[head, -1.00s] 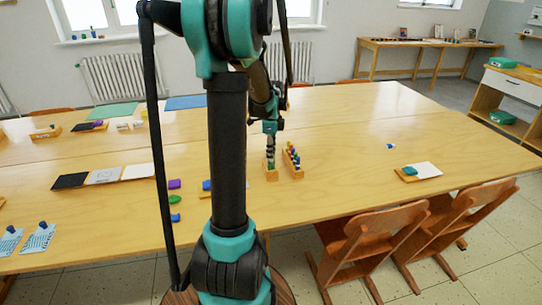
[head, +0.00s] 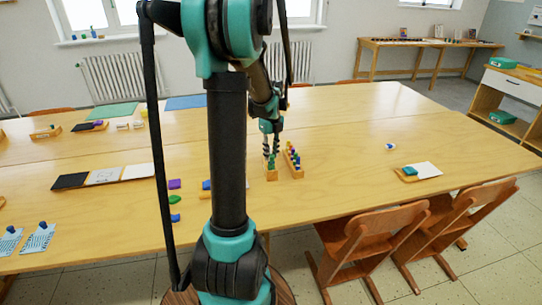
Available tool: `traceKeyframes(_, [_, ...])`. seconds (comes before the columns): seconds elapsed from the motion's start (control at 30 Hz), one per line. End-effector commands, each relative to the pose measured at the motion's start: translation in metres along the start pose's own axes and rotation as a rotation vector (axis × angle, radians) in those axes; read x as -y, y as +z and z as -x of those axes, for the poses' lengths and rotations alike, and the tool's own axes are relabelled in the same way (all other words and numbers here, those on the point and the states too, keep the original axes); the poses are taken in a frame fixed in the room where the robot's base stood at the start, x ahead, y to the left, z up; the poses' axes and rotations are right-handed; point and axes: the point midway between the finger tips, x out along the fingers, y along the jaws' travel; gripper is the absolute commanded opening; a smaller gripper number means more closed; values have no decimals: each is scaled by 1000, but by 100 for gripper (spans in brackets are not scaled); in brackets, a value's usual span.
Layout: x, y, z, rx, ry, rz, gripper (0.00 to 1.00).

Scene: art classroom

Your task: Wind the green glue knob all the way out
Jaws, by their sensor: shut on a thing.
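A small wooden holder (head: 271,174) stands on the table, just right of my arm column. A green knob (head: 271,163) shows at its top, between the fingertips of my gripper. My gripper (head: 271,156) points down over the holder and is shut on the green knob. The knob is small here, and the fingers partly hide it. How far it is wound out cannot be told.
A wooden rack (head: 292,161) with several coloured knobs stands close to the right of the holder. A tray with a white sheet (head: 425,169) lies farther right. Purple (head: 175,184) and green (head: 175,199) pieces lie left of my column.

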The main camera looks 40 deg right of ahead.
Motion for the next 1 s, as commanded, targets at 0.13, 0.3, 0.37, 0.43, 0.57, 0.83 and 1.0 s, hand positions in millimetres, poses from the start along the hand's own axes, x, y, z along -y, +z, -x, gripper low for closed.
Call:
traceKeyframes(0.13, [0,0,0,0,0,-176,11])
traceKeyframes(0.3, [0,0,0,0,0,-295,11])
traceKeyframes(0.37, [0,0,0,0,0,-307,11])
traceKeyframes(0.43, [0,0,0,0,0,-308,11])
traceKeyframes(0.57, [0,0,0,0,0,-307,23])
traceKeyframes(0.83, [0,0,0,0,0,-305,57])
traceKeyframes(1.0, [0,0,0,0,0,-305,78])
